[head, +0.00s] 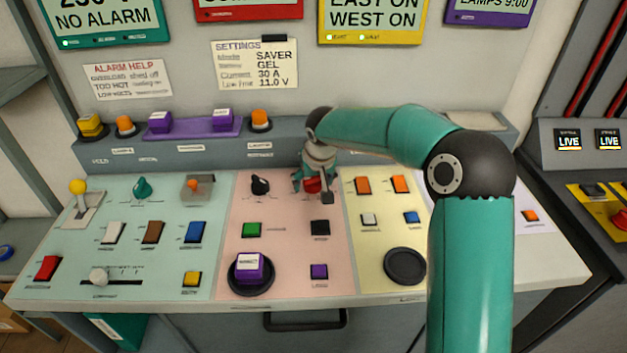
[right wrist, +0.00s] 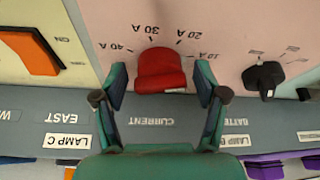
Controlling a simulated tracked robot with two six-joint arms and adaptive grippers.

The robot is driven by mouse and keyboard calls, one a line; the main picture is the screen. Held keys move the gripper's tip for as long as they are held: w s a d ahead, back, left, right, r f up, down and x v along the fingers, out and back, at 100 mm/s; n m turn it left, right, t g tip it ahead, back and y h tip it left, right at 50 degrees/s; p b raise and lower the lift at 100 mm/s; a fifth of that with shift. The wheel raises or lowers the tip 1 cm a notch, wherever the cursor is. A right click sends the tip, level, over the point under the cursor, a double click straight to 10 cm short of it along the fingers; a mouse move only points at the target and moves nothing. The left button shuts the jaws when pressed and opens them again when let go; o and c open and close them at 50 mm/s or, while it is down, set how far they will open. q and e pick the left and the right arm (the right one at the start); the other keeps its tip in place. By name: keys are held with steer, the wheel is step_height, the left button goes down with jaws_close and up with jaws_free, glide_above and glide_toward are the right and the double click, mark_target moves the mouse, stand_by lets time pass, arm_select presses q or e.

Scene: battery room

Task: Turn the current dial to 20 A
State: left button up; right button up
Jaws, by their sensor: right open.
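The red current dial (head: 312,185) is on the pink panel of the console, partly covered by my right gripper (head: 314,182) in the head view. In the right wrist view the dial (right wrist: 160,72) shows upside down, with marks 10 A, 20 A, 30 A and 40 A around it. I cannot tell for sure which mark it points to. My right gripper (right wrist: 161,80) is open, one finger on each side of the dial, with gaps visible between fingers and dial. The CURRENT label (right wrist: 152,122) lies on the grey ledge. My left gripper is not in view.
A black dial (head: 260,185) is left of the red one, and a black switch (head: 320,227) sits just below. Orange rockers (head: 363,185) are to the right. A settings card (head: 255,64) on the wall reads Current 30 A. The grey ledge (head: 285,150) rises behind the panel.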

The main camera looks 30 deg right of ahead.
steer(key=c, duration=1)
steer(key=shift+n, duration=0.3)
steer(key=n+y+p, duration=0.1)
steer(key=n, duration=0.1)
steer(key=n+y+p, duration=0.1)
steer(key=n, duration=0.1)
steer(key=shift+d+r+p, duration=0.1)
steer(key=shift+d+p, duration=0.1)
steer(key=shift+p, duration=0.15)
steer(key=shift+d+n+y, duration=0.1)
steer(key=shift+n+y, duration=0.6)
steer(key=shift+n, duration=1.4)
steer(key=o, duration=1)
